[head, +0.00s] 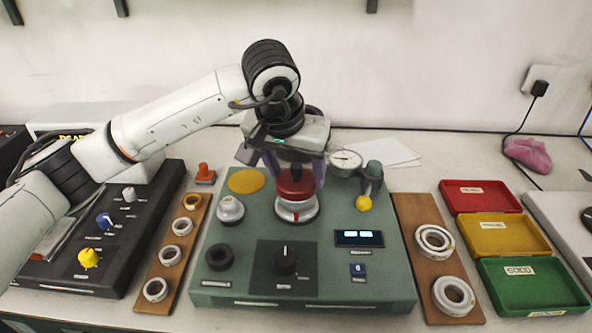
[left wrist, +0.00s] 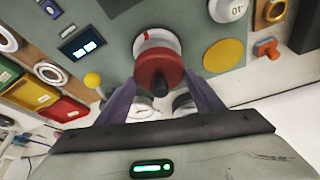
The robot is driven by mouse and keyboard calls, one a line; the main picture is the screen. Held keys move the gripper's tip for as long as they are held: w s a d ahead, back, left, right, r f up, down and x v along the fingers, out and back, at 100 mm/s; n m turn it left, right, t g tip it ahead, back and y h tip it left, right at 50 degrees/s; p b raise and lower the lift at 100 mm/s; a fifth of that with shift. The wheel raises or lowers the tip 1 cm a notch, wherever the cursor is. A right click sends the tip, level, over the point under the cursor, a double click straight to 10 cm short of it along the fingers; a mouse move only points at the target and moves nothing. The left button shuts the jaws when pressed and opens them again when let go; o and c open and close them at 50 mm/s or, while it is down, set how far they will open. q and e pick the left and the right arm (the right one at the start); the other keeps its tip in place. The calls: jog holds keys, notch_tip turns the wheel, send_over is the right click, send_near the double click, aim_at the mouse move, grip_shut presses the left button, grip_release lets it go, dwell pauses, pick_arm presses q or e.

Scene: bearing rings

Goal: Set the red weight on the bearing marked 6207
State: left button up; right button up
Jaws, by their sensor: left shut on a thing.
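The red weight (head: 296,187) is a round red disc with a dark stem on top. My left gripper (head: 294,175) points down with its purple fingers on either side of the weight and is shut on it. The weight is directly over a silver round seat (head: 297,211) on the green tester; I cannot tell if it touches or rests there. In the left wrist view the weight (left wrist: 158,66) is between the fingers, with the pale seat (left wrist: 155,37) partly hidden behind it. Ring markings are too small to read, so I cannot pick out 6207. My right gripper is not in view.
A dial gauge (head: 346,160) with a yellow-ended lever (head: 363,203) stands close right of the gripper. A silver weight (head: 230,210) stands left. Wooden boards with rings flank the tester: left board (head: 150,283), right board (head: 415,212). Red, yellow and green trays (head: 530,285) are farther right.

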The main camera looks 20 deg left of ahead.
pick_arm(q)
jog(key=shift+r, duration=0.1)
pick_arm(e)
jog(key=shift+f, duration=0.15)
pick_arm(q)
jog(key=o, duration=1.5)
jog(key=shift+o, duration=0.9)
jog(key=shift+v, duration=0.85)
jog(key=v, duration=0.8)
jog(key=shift+s+r+b, duration=0.2)
jog(key=shift+r+b, duration=0.05)
jog(key=shift+b, duration=0.05)
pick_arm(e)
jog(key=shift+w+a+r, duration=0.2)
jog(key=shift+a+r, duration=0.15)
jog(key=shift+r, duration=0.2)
pick_arm(q)
jog(key=shift+r, duration=0.1)
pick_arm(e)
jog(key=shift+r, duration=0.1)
